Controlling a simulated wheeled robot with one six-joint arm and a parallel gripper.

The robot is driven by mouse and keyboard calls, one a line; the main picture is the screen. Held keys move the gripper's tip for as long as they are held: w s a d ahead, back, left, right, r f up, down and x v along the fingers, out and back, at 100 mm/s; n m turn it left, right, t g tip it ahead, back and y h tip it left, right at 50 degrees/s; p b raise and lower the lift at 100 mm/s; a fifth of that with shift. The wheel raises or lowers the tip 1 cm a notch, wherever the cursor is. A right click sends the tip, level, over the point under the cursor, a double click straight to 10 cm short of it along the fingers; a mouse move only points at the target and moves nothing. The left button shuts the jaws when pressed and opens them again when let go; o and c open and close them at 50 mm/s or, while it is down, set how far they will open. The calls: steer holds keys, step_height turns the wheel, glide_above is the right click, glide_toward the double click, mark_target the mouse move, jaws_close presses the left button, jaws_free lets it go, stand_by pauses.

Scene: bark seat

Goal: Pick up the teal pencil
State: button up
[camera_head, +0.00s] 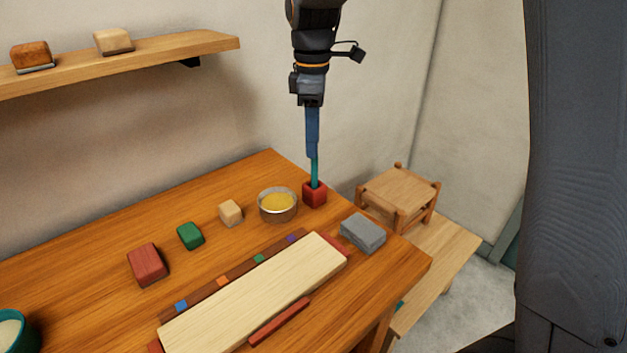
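The teal pencil (315,172) stands nearly upright at the back right of the wooden table. Its lower end meets the top of a small red block-like holder (314,195). My gripper (313,156) points straight down over it, with blue fingers at the pencil's upper part. The fingers overlap in this view and hide the pencil's top. I cannot tell whether they are closed on the pencil or only around or in front of it.
A bowl with yellow contents (278,205) stands just left of the holder. A grey block (362,231) lies to the right front. A pale board (255,295), a tan cube (230,213), a green cube (190,236) and a red block (148,264) occupy the table. A shelf (130,60) is at upper left.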

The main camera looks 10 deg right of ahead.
mark_target(314, 165)
step_height(314, 165, down, 7)
steer(key=shift+s+d+f+p, duration=0.1)
steer(key=shift+d+f+p, duration=0.05)
steer(key=shift+p, duration=0.85)
jaws_close()
